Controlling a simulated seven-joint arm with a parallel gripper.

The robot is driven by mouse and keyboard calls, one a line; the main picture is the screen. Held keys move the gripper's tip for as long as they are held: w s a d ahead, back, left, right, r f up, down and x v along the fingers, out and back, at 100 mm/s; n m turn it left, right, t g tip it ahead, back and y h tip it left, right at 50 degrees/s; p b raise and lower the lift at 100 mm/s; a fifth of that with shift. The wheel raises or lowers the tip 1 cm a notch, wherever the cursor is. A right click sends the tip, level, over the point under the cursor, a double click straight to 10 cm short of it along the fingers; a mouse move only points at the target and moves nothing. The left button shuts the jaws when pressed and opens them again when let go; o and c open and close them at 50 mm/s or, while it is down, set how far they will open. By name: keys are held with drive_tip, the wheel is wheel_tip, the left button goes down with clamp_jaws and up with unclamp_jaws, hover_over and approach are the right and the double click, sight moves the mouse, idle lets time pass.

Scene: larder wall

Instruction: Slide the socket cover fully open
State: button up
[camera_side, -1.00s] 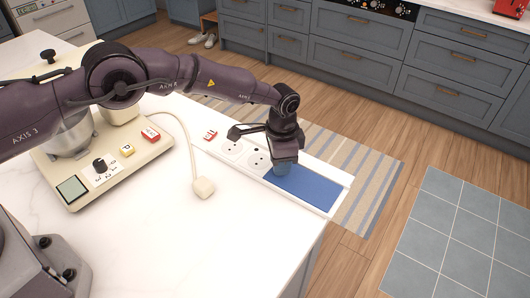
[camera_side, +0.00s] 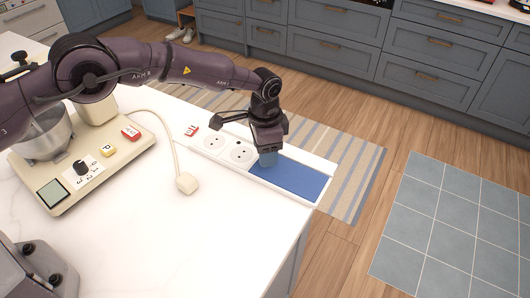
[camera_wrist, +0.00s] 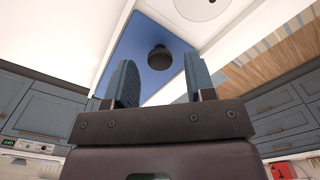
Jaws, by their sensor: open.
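The blue socket cover (camera_side: 302,181) lies in the right part of a white socket strip (camera_side: 319,198), with a narrow white border at its right end. Two round sockets, a left one (camera_side: 213,142) and a right one (camera_side: 240,153), are uncovered to its left. My gripper (camera_side: 267,158) is over the cover's left end, pointing down. In the wrist view the cover (camera_wrist: 148,38) carries a dark round knob (camera_wrist: 159,57). My open fingers (camera_wrist: 160,80) show on either side below the knob in the picture, with gaps. Whether they touch the cover is unclear.
A cream mixer (camera_side: 100,165) with a metal bowl stands at the left. Its cable ends in a white plug (camera_side: 187,183) on the counter. A small red-and-white block (camera_side: 192,130) sits near the strip's left end.

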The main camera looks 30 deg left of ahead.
wheel_tip(320, 180, up, 11)
drive_tip(key=shift+r, duration=0.2)
idle(0.5)
drive_tip(key=s+a+r+n+t, duration=0.2)
drive_tip(key=s+a+r, duration=0.4)
drive_tip(key=s, duration=0.5)
drive_tip(key=s+a+r+n+t, duration=0.1)
drive_tip(key=s+a+r+n, duration=0.3)
drive_tip(key=s+a+r, duration=0.3)
drive_tip(key=s+a+r+n+t, duration=0.2)
drive_tip(key=s+a+r, duration=0.5)
drive_tip(key=s, duration=0.8)
drive_tip(key=shift+s+r+n+t, duration=0.2)
drive_tip(key=shift+n+t, duration=0.1)
drive_tip(key=shift+n, duration=0.2)
